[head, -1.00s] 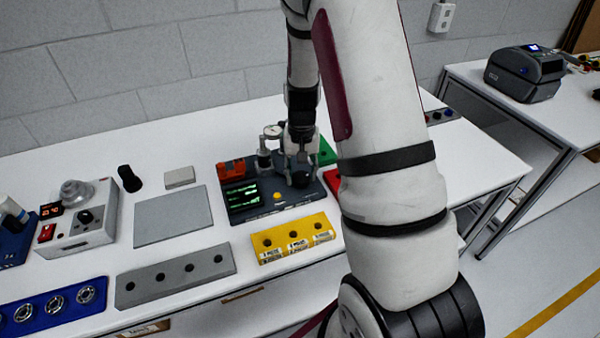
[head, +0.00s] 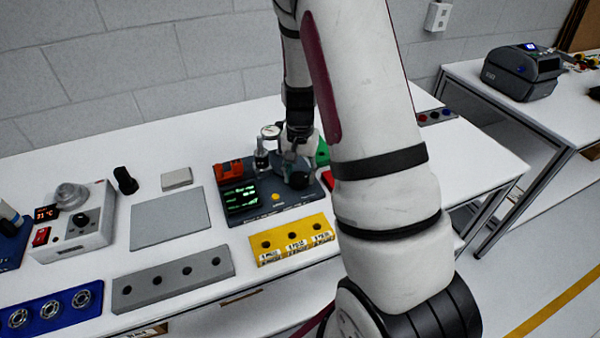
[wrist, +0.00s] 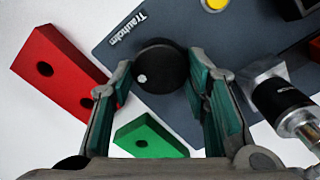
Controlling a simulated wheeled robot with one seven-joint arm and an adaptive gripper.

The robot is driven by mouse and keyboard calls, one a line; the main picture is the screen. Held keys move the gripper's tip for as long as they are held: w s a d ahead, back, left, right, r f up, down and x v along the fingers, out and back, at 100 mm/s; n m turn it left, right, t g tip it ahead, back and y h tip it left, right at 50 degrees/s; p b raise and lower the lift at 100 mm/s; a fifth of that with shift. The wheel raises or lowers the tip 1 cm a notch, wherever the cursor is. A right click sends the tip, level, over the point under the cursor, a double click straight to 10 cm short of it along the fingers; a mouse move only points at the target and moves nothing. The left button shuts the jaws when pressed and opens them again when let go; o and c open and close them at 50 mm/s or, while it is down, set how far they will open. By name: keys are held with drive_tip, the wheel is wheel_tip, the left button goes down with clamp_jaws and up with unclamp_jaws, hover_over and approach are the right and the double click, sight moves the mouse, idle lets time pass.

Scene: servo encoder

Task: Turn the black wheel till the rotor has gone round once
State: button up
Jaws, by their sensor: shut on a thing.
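The black wheel (wrist: 160,62) is a round dark knob with a small white dot near its lower left edge. It sits on the dark grey test unit (wrist: 125,50). My gripper (wrist: 158,75) is shut on the wheel, with one green-padded finger at each side. In the head view my gripper (head: 297,158) is over the right part of the unit (head: 262,211), and the wheel is partly hidden. The unit's screen (head: 240,197) shows green traces beside a yellow button (head: 276,197). I cannot make out the rotor clearly.
A silver-black cylinder (wrist: 292,110) stands close to the right finger. A red block (wrist: 60,68) and a green block (wrist: 150,138) lie near the fingers. A yellow block (head: 292,240) with holes is in front of the unit. A grey plate (head: 170,219) lies left.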

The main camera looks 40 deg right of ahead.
sight(300, 176)
drive_tip(key=o, duration=1.2)
drive_tip(key=shift+c, duration=0.2)
wheel_tip(300, 176, up, 12)
